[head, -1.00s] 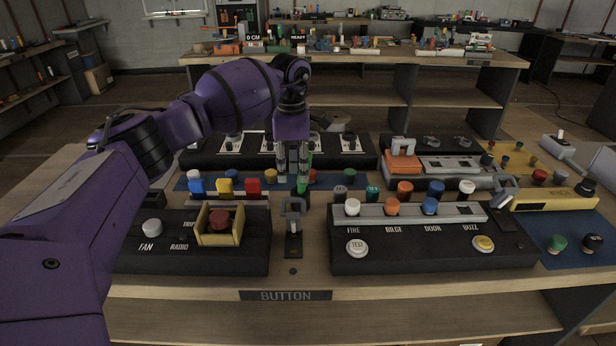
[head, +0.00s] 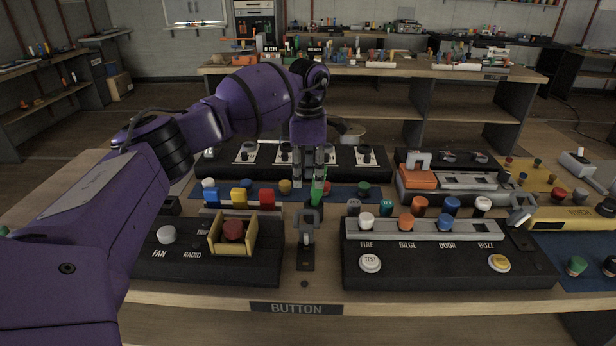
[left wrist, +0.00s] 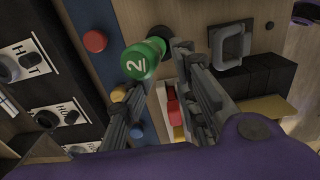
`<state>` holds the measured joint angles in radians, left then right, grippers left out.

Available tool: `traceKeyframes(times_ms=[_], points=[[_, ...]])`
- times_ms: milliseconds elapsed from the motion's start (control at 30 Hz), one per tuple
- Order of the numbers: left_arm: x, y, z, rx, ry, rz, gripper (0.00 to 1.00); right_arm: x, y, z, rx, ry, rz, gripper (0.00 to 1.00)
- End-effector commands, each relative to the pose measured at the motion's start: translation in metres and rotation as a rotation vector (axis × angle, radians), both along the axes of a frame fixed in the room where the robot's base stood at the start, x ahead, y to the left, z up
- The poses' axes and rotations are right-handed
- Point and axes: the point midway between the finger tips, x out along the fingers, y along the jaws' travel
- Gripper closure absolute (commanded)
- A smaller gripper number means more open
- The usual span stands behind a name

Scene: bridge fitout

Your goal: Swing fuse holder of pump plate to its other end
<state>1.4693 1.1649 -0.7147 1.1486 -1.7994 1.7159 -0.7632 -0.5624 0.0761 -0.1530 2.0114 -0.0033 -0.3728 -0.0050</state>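No label reading pump shows legibly, so I cannot tell which unit is the pump plate or which part is its fuse holder. My left gripper (head: 309,176) points down over the middle of the bench, behind an upright grey clamp-shaped part (head: 307,222). A green cylinder (head: 318,192) stands at its fingertips. In the left wrist view the green cylinder marked 2 (left wrist: 143,60) shows ahead of the spread fingers (left wrist: 155,88), which look open. I cannot tell whether a finger touches it. My right gripper is not in view.
A black panel with a yellow-guarded red button (head: 233,231) stands at left, and a FIRE/BILGE/DOOR/BUZZ panel (head: 440,262) at right. Behind are several coloured buttons on a blue mat (head: 340,196), a black unit with white plates (head: 345,158) and an orange block (head: 418,179).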

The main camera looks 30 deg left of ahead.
Motion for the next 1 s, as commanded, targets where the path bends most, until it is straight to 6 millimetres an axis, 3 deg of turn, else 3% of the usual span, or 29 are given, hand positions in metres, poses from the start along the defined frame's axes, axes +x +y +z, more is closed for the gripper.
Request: traceKeyframes(times_ms=[300,500,1000], points=[[0.001,0.001,0.070,0.001,-0.005,0.002,0.72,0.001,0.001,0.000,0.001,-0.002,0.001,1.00],[0.000,0.001,0.099,0.002,-0.003,0.002,0.72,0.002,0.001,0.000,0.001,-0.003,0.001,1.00],[-0.001,0.002,0.108,0.002,-0.001,0.002,0.72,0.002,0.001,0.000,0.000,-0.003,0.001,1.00]])
